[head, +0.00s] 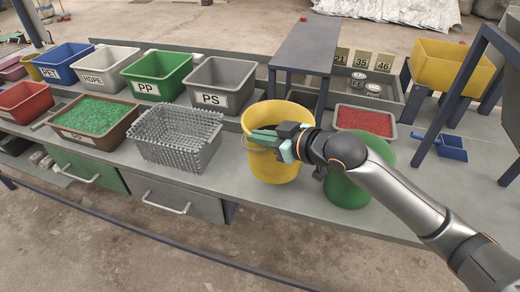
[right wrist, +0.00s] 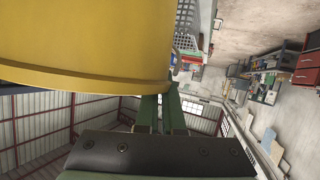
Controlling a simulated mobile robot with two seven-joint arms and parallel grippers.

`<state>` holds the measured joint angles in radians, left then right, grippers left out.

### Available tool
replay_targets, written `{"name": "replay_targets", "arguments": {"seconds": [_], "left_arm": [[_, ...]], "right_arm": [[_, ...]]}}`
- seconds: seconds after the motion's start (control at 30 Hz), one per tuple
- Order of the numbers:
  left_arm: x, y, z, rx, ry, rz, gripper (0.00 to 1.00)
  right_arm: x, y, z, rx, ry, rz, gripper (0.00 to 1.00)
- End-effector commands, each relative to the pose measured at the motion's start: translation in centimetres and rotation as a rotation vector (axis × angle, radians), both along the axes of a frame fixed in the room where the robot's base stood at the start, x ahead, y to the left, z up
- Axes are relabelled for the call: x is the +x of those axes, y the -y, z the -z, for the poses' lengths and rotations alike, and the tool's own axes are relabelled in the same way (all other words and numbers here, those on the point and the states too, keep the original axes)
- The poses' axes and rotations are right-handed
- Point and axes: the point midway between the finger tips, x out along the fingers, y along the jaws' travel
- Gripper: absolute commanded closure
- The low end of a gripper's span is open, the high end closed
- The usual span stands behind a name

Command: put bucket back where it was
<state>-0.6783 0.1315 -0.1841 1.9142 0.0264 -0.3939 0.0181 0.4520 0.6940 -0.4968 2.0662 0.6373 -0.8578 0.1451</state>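The yellow bucket (head: 273,171) is upright at the middle of the grey bench, just left of a round green container (head: 346,190). I cannot tell whether its base touches the bench. A thin handle loop shows at its front. My right gripper (head: 263,137) is at the bucket's front upper side, fingers level and pointing left across it. In the right wrist view the bucket (right wrist: 85,45) fills the upper left, and the green fingers (right wrist: 160,112) are close together at its edge. Their tips are partly hidden, so their grip is unclear. My left gripper is not in view.
A wire basket (head: 176,140) stands left of the bucket, with the grey PS bin (head: 222,85) behind. A tray of red pellets (head: 365,121) and a blue scoop (head: 441,147) lie to the right. Bare bench lies in front of the bucket.

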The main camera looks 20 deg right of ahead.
Motion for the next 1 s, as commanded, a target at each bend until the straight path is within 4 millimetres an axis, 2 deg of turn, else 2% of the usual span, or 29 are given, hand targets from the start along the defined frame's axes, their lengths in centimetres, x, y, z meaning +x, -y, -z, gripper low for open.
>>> {"name": "replay_targets", "arguments": {"seconds": [0.13, 0.4, 0.6, 0.87, 1.0], "left_arm": [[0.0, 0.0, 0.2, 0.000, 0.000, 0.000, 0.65], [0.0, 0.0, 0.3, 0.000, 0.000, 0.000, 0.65], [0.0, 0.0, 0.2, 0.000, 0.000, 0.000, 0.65], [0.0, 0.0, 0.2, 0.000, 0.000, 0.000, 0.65], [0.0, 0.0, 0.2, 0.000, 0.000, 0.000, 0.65]], "right_arm": [[1.8, 0.7, 2.1, 0.000, 0.006, 0.001, 1.00], [3.1, 1.1, 3.7, 0.001, 0.007, 0.000, 1.00], [3.0, 1.1, 6.3, 0.002, 0.006, -0.001, 1.00], [3.0, 1.1, 6.6, 0.000, 0.009, -0.002, 1.00], [3.0, 1.1, 6.9, 0.000, 0.001, 0.000, 0.83]]}}
